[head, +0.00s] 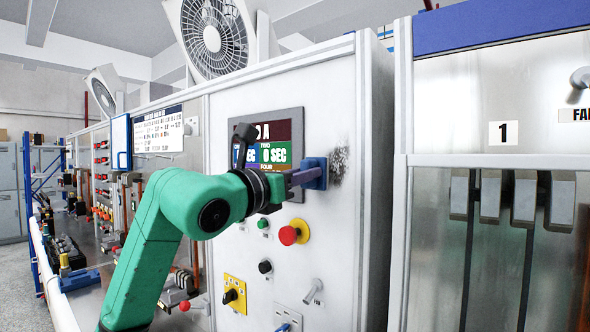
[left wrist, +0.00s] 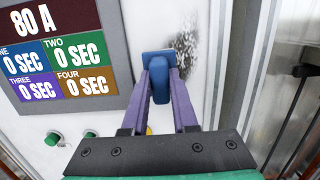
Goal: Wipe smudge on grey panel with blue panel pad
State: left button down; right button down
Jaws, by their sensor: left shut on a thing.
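The grey panel (head: 337,236) is the upright front of a tall cabinet. A dark speckled smudge (head: 339,163) is on it, right of the display; it also shows in the left wrist view (left wrist: 190,45). My left gripper (head: 303,176) is shut on the blue panel pad (head: 317,173). In the left wrist view the purple fingers hold the blue pad (left wrist: 159,68) at the smudge's left edge. The pad is at or very near the panel; I cannot tell whether it touches. My right gripper is in neither view.
A display (left wrist: 65,55) reading 80 A lies left of the pad. Below are a red emergency button (head: 289,235) on yellow, a green button (head: 263,224), a black knob (head: 265,267) and a yellow-plated switch (head: 233,294). A bay with several grey levers (head: 524,200) stands right.

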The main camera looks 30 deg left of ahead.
pick_arm(q)
jog(key=shift+s+a+r, duration=0.1)
jog(key=shift+s, duration=0.25)
jog(key=shift+w, duration=0.3)
jog(key=shift+w+p, duration=0.4)
jog(key=shift+w, duration=0.25)
jog(key=shift+d, duration=0.2)
